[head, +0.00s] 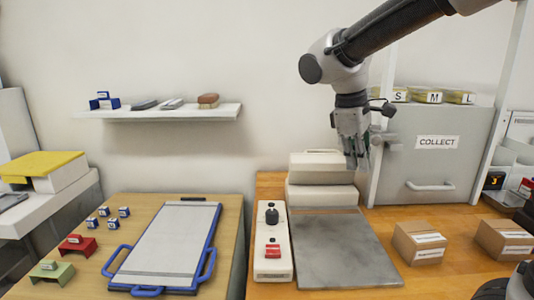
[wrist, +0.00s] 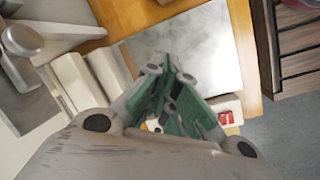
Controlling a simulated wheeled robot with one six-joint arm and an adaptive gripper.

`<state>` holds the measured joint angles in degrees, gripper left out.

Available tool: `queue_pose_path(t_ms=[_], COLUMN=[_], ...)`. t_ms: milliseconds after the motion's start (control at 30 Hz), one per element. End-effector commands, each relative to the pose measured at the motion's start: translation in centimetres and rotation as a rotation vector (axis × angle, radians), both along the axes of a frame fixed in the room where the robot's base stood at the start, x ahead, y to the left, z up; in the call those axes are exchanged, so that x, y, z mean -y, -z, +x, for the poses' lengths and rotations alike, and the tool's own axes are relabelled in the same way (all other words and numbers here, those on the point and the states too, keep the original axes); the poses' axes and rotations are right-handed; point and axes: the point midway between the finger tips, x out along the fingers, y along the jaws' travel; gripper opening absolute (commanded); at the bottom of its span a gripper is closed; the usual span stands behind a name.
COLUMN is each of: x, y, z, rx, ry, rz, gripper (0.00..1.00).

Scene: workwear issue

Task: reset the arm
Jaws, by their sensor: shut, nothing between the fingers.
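My gripper (head: 356,160) hangs from my arm at the upper right in the head view, pointing down. It is above the back of the right-hand wooden table, in front of the collect cabinet's left side and close to a cream two-part machine (head: 320,180). In the wrist view my gripper's green-padded fingers (wrist: 172,85) are closed together with nothing between them. Below them lies a grey plate (head: 335,248), which also shows in the wrist view (wrist: 195,45). Whether the fingertips touch the machine cannot be told, but they appear above the surface.
A grey cabinet marked COLLECT (head: 432,155) stands behind. A control box (head: 272,240) with a red switch and two cardboard boxes (head: 420,242) (head: 503,238) flank the plate. A blue-framed board (head: 170,245) lies on the left table. A wall shelf (head: 160,112) holds small items.

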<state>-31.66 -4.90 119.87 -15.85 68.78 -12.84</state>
Motion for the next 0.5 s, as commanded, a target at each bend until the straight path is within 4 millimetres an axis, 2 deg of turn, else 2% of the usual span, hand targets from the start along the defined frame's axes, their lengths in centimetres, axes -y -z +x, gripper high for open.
queue_pose_path(t_ms=[33, 100, 300, 400, 500], x=[1.9, 4.0, 9.2, 11.3, 13.0], y=[0.4, 1.1, 3.2, 3.7, 3.4], z=[-1.8, -4.3, -11.4, -14.4, -16.2], rx=[0.027, 0.068, 0.183, 0.238, 0.296], ry=[0.097, 0.244, 0.591, 0.687, 0.754], rz=[0.061, 0.151, 0.353, 0.402, 0.424], gripper=[0.00, 0.00, 0.00, 0.00, 0.00])
